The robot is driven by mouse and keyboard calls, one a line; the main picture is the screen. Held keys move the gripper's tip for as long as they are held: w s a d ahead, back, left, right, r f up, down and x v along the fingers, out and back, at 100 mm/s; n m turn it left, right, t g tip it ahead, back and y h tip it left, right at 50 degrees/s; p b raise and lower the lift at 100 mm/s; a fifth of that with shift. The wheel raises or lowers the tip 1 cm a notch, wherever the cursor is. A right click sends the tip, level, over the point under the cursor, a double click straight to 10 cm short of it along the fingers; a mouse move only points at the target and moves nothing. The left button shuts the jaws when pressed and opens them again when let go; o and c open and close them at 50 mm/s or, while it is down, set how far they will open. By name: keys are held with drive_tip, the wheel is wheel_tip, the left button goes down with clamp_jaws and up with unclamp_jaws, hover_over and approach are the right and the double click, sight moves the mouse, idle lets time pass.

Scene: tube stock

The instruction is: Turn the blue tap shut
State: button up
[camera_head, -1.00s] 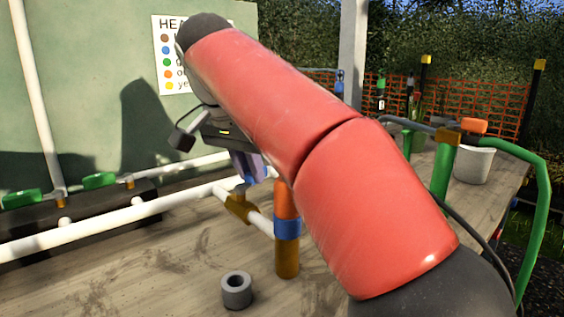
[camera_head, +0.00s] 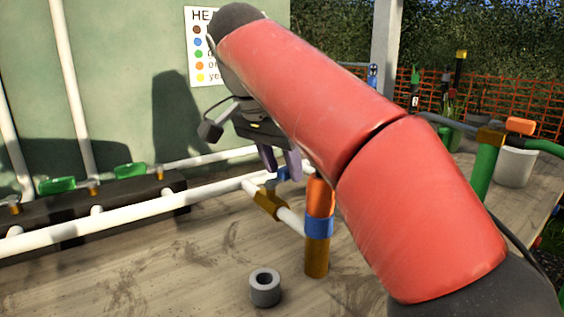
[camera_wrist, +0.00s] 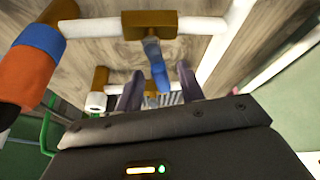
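The blue tap (camera_head: 283,174) is on a brass valve body (camera_head: 269,203) in the white pipe, just left of the orange, blue and brass post. In the wrist view its blue handle (camera_wrist: 156,68) reaches from the brass valve body towards my gripper. My gripper (camera_head: 281,172) hangs just above the tap in the head view. In the wrist view the two fingers of my gripper (camera_wrist: 158,88) are apart, with the blue handle between them. I cannot tell whether either finger touches it.
The orange-topped post (camera_head: 319,200) with a blue band stands close right of my gripper. A grey ring (camera_head: 265,290) lies on the wooden table in front. Green taps (camera_head: 131,170) sit on a dark block at left. A white bucket (camera_head: 515,165) stands far right.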

drive_tip(key=shift+s+a+r, duration=0.15)
drive_tip(key=shift+r, duration=0.3)
drive_tip(key=s+a, duration=0.7)
drive_tip(key=s, duration=0.2)
drive_tip(key=shift+s+a, duration=0.15)
drive_tip(key=shift+s, duration=0.15)
drive_tip(key=shift+r, duration=0.1)
